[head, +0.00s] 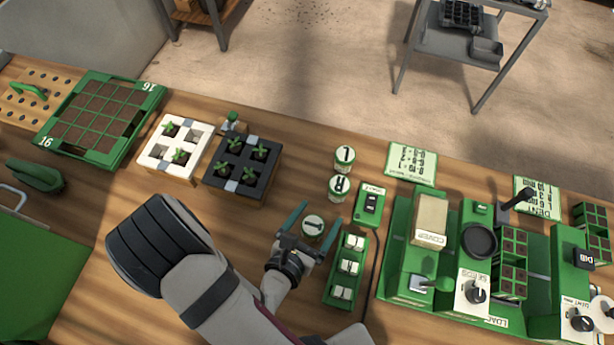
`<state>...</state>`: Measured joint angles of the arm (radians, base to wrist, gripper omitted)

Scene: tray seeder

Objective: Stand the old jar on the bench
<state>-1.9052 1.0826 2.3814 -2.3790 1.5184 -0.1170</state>
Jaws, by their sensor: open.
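A small jar with a white lid (313,225) stands between the two fingers of my gripper (323,206). The gripper is open, with one teal finger on each side of the jar. I cannot tell whether the fingers touch it or whether it rests on the bench (210,222). Two similar green-and-white jars stand farther back, one marked 8 or B (338,187) and one marked 1 (344,158). No mark in view says which jar is the old one.
A green rack with white blocks (345,272) and a switch box (370,204) stand close on the right. The green seeder machine (400,260) is beyond them. White (151,156) and black (216,178) seedling trays stand to the left. Bare bench lies left of the gripper.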

